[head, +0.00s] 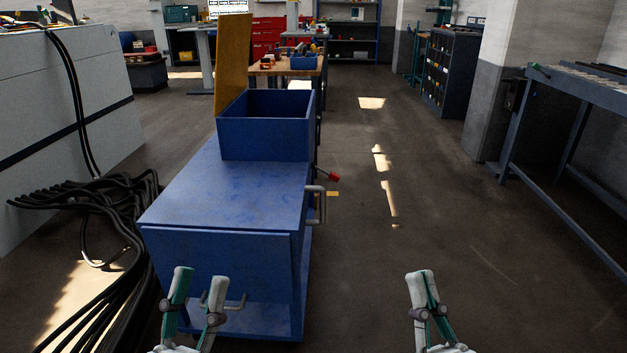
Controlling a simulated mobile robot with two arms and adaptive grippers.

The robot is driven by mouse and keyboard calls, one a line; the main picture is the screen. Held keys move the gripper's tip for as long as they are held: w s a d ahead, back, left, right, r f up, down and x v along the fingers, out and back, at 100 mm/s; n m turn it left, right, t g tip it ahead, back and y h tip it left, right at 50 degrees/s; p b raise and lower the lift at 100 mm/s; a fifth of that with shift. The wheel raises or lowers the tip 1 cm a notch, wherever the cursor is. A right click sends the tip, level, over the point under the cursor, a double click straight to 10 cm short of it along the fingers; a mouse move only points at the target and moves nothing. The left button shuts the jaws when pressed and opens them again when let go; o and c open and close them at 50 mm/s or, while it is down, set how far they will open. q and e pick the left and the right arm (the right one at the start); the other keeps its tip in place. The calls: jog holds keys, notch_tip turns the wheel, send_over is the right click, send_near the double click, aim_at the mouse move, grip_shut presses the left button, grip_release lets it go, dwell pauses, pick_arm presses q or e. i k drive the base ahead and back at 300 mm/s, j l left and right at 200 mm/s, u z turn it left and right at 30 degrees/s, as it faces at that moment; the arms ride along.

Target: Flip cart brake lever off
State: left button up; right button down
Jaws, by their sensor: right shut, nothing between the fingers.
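The blue cart (225,190) stands ahead of me, left of centre. A dark lever with a red knob (334,176) sticks out from its right side, pointing right. It looks like the brake lever, but its setting cannot be told. Just below it are a grey bar handle (320,206) and a small yellow-orange piece (332,193). My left gripper (199,277) is open and empty, in front of the cart's near face. My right gripper (421,274) is shut and empty over the floor, right of the cart and nearer to me than the lever.
An open blue box (265,140) sits on the cart, with a tall yellow panel (233,62) behind it. Black cables (95,200) cover the floor at left beside a white cabinet (60,120). A grey-blue stand (560,120) is at right. The floor right of the cart is clear.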

aim_at(334, 176)
jog(key=i+l+u, duration=0.1)
jog(key=i+u, duration=0.35)
jog(key=i+l+u, duration=0.25)
jog(key=i+u, duration=0.25)
